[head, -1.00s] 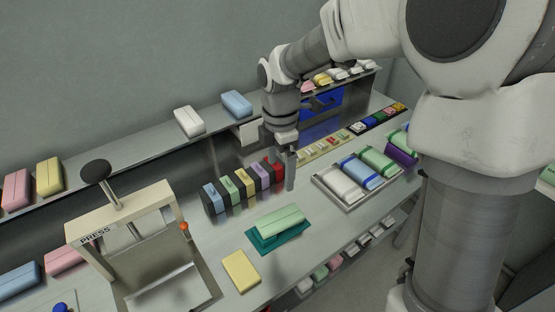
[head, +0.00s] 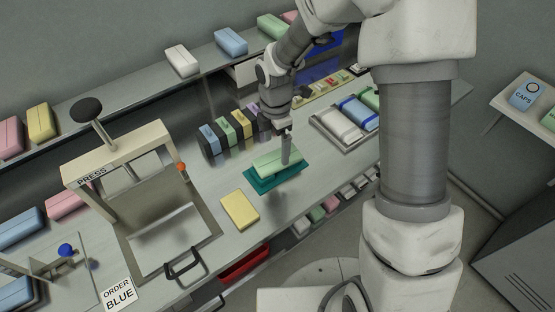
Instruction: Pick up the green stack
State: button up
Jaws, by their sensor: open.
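My gripper (head: 285,152) is open and points down at the right part of the stack. One finger shows in front of the stack's right end; the other finger is hidden or hard to make out. I cannot tell whether the fingers touch the stack.
A yellow block (head: 240,210) lies left of the mat. A press (head: 120,170) stands further left. A row of banded colored blocks (head: 227,133) stands behind the stack. A metal tray (head: 328,131) with wrapped blocks is to the right. Bare counter shows around the mat.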

aim_at(278, 158)
jog(key=f, duration=0.4)
jog(key=shift+s+d+f, duration=0.1)
jog(key=shift+d+f, duration=0.05)
jog(key=shift+d, duration=0.05)
jog(key=c, duration=1.2)
jog(key=shift+c, duration=0.2)
